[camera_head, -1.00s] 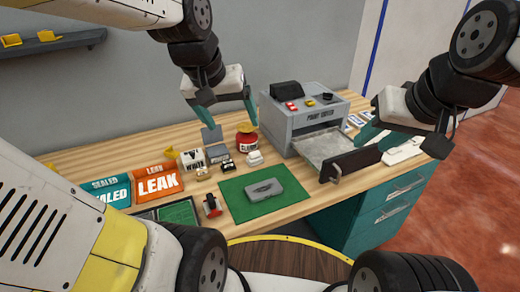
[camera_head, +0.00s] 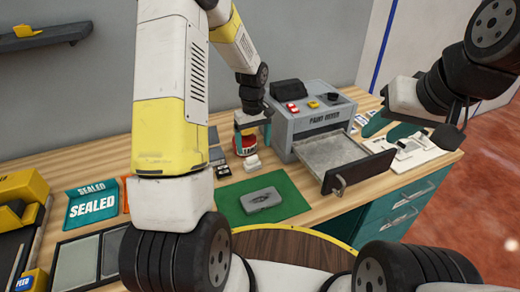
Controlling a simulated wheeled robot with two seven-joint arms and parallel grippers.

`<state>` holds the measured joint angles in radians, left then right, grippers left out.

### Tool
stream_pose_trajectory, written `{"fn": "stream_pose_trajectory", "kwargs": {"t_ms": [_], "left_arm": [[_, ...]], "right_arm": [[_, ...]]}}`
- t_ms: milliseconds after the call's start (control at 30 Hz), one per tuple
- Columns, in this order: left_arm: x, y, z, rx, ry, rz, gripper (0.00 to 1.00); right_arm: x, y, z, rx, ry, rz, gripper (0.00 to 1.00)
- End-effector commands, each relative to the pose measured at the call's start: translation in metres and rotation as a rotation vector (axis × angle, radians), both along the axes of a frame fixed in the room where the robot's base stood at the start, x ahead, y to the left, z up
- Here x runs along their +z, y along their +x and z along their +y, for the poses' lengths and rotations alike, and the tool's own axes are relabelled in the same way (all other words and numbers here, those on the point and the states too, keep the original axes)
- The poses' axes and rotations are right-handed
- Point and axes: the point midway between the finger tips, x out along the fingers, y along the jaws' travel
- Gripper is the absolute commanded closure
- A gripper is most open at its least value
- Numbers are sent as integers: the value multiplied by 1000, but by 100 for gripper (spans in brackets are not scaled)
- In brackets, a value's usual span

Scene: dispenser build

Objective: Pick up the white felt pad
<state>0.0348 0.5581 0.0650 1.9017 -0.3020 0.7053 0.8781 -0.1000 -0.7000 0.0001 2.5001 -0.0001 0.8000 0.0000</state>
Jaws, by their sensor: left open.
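A small white piece (camera_head: 251,163) lies on the wooden bench just in front of the red jar (camera_head: 246,143). It may be the white felt pad, but it is too small to be sure. My left gripper (camera_head: 252,145) is open and points down over the jar, with a teal finger showing on each side of it. Whether the fingers touch the jar cannot be told.
The grey paint mixer (camera_head: 321,118) stands at the back with its tray (camera_head: 330,151) pulled out. A grey case (camera_head: 262,200) lies on a green mat (camera_head: 290,192). A white board (camera_head: 426,151) is below my right gripper. A SEALED sign (camera_head: 92,203) stands at left.

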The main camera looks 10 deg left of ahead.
Motion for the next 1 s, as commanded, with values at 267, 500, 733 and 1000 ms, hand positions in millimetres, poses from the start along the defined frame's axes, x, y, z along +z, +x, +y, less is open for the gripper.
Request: {"fn": "stream_pose_trajectory", "kwargs": {"t_ms": [267, 500, 733, 1000], "left_arm": [[-31, 0, 1, 5, 0, 6, 18], [-66, 0, 6, 4, 0, 7, 18], [-81, 1, 6, 4, 1, 4, 18], [-80, 1, 6, 4, 0, 3, 38]], "right_arm": [[0, 0, 0, 0, 0, 0, 64], [0, 0, 0, 0, 0, 0, 64], [0, 0, 0, 0, 0, 0, 64], [0, 0, 0, 0, 0, 0, 64]]}}
